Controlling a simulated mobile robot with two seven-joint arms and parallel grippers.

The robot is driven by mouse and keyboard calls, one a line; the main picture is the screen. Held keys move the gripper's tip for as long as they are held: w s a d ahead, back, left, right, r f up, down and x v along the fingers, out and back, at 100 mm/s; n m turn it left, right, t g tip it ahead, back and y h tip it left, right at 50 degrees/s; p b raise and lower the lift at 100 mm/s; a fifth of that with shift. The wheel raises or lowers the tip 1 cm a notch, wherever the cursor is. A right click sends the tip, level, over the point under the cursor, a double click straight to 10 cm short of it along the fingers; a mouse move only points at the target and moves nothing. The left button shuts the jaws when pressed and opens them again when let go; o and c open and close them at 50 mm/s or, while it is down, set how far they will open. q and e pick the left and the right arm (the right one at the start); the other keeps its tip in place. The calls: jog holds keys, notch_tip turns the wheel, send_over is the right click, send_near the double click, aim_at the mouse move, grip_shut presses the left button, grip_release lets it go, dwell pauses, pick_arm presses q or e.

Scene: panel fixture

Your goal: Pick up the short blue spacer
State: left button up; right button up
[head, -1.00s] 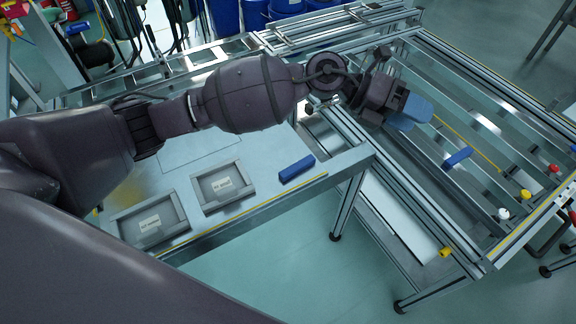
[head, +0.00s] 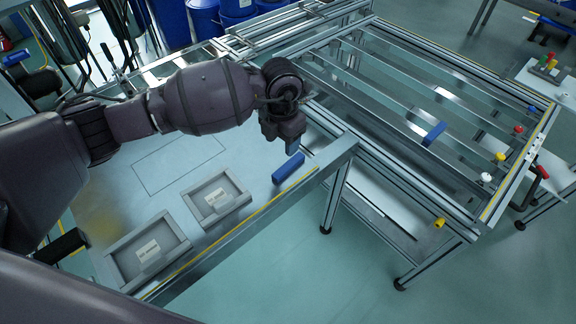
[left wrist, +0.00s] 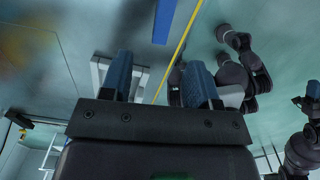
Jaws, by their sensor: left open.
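Two blue bars are in the head view. One blue bar (head: 289,168) lies on the table near its yellow-striped edge; the other blue bar (head: 433,133) lies on the rail frame. I cannot tell for sure which is the short spacer. My left gripper (head: 291,146) is open and empty, pointing down just above and behind the table bar. In the left wrist view its two blue fingers stand apart (left wrist: 160,78), and a blue bar (left wrist: 165,20) shows beyond them, not between them. What seems to be my right gripper (left wrist: 312,92) is small at the right edge; its jaws are unclear.
Two grey labelled trays, one nearer (head: 148,252) and one farther (head: 217,201), sit on the table left of the bar. The metal rail frame (head: 375,150) stands to the right with white, red and yellow knobs. The table between trays and bar is clear.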

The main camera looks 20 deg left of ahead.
pick_arm(q)
send_over(284, 168)
notch_tip(284, 168, down, 4)
jog(key=shift+a+f+b, duration=0.1)
jog(key=shift+f+b, duration=0.05)
jog(key=shift+b, duration=0.3)
jog(key=shift+f, duration=0.7)
notch_tip(284, 168, down, 4)
jog(key=shift+s+f+b, duration=0.1)
jog(key=shift+f+b, duration=0.1)
jog(key=shift+b, duration=0.7)
jog(key=shift+f, duration=0.15)
jog(key=c, duration=0.8)
grip_shut()
pick_arm(e)
jog(key=f, duration=0.1)
jog(key=s+f, duration=0.1)
jog(key=f, duration=0.1)
jog(key=shift+g, duration=0.3)
pick_arm(q)
jog(key=shift+r, duration=0.3)
